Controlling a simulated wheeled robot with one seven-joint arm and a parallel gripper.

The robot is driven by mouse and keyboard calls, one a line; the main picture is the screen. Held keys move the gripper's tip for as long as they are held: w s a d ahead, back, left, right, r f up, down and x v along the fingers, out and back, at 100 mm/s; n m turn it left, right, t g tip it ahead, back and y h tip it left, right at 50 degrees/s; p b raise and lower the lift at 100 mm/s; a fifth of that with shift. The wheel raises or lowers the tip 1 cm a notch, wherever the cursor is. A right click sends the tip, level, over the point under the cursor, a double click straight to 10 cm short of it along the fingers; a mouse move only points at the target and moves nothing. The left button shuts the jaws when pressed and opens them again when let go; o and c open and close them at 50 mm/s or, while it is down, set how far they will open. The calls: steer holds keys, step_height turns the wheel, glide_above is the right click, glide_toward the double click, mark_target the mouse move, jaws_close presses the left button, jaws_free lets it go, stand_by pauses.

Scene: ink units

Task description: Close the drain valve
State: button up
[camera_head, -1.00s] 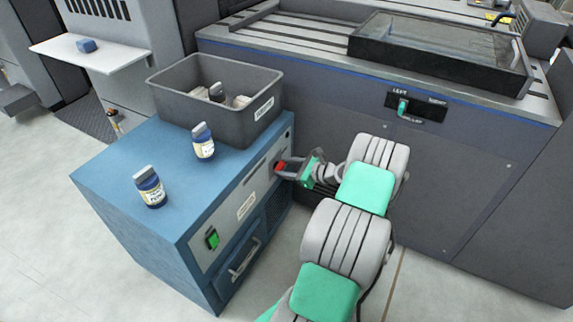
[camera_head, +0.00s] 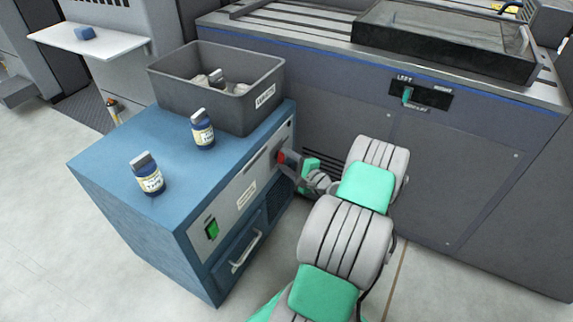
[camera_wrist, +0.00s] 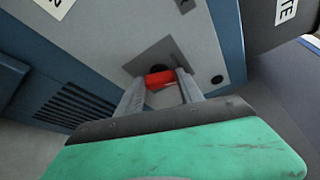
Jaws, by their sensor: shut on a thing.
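The drain valve shows as a red handle (camera_head: 282,157) on the right part of the blue cabinet's grey front panel. In the wrist view the red handle (camera_wrist: 159,79) lies across the gap between my fingers, in front of a dark round hole in a square grey plate (camera_wrist: 150,58). My gripper (camera_head: 287,160) is shut on the handle, with one finger on each side; it also shows in the wrist view (camera_wrist: 160,87). My fingers partly hide the handle in the head view.
The blue cabinet (camera_head: 120,150) carries two ink bottles (camera_head: 147,175) (camera_head: 203,130) and a grey bin (camera_head: 190,98) with several items. Its front has a green switch (camera_head: 211,229) and a drawer handle (camera_head: 245,252). A large grey machine (camera_head: 450,160) stands behind my arm.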

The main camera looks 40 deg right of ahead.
steer(key=n+b, duration=0.1)
steer(key=n+t+b, duration=0.1)
steer(key=n+b, duration=0.1)
steer(key=shift+f+b, duration=0.3)
steer(key=shift+f, duration=0.1)
steer(key=shift+n+t+b, duration=0.3)
steer(key=shift+n+b, duration=0.1)
steer(key=shift+r, duration=0.1)
steer(key=o, duration=1.4)
